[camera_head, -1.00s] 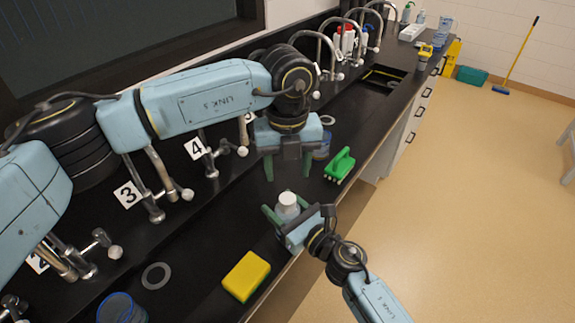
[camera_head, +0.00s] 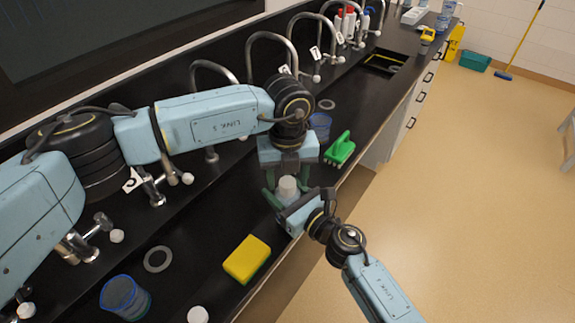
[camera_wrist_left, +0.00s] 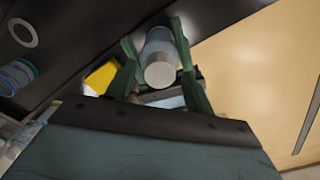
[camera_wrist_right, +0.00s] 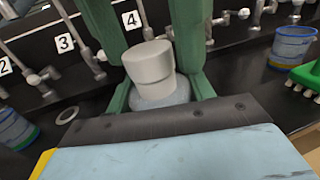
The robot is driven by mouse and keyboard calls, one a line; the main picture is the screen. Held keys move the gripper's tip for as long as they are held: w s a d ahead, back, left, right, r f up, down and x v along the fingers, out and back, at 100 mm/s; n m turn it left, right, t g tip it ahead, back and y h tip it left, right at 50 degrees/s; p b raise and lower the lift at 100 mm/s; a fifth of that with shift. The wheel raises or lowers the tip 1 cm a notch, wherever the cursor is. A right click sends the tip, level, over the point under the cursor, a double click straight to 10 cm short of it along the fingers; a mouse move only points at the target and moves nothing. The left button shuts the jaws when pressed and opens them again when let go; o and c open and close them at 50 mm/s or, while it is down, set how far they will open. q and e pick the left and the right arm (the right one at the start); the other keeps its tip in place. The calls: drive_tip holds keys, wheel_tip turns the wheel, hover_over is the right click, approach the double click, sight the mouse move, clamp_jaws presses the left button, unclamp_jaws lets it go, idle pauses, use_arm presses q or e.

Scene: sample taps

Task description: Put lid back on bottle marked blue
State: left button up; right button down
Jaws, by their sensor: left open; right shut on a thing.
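A bottle with a white top (camera_head: 288,184) and a pale translucent body is held upright over the counter's front edge. My right gripper (camera_head: 285,203) is shut on its body. In the right wrist view the white, stepped top (camera_wrist_right: 150,68) stands up between its green fingers. My left gripper (camera_head: 286,181) points down above the bottle, open, with a finger on either side of the white top. In the left wrist view the top (camera_wrist_left: 160,74) shows between its fingers; contact cannot be told. No blue mark on this bottle is clear. A small white round piece (camera_head: 198,314) lies near the front.
Blue-rimmed containers stand at front left (camera_head: 125,298) and behind my left gripper (camera_head: 320,125). A yellow sponge (camera_head: 247,259), a grey ring (camera_head: 158,259) and a green brush (camera_head: 340,149) lie on the black counter. Numbered taps line the back; a sink (camera_head: 384,63) lies farther off.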

use_arm(q)
drive_tip(key=shift+f, duration=0.15)
drive_tip(key=shift+c, duration=0.3)
drive_tip(key=c, duration=1)
drive_tip(key=shift+o, duration=0.2)
drive_tip(key=m, duration=1)
drive_tip(key=shift+m, duration=0.3)
drive_tip(key=m, duration=1)
drive_tip(key=shift+m, duration=0.3)
drive_tip(key=o, duration=1.1)
drive_tip(key=shift+c, duration=0.2)
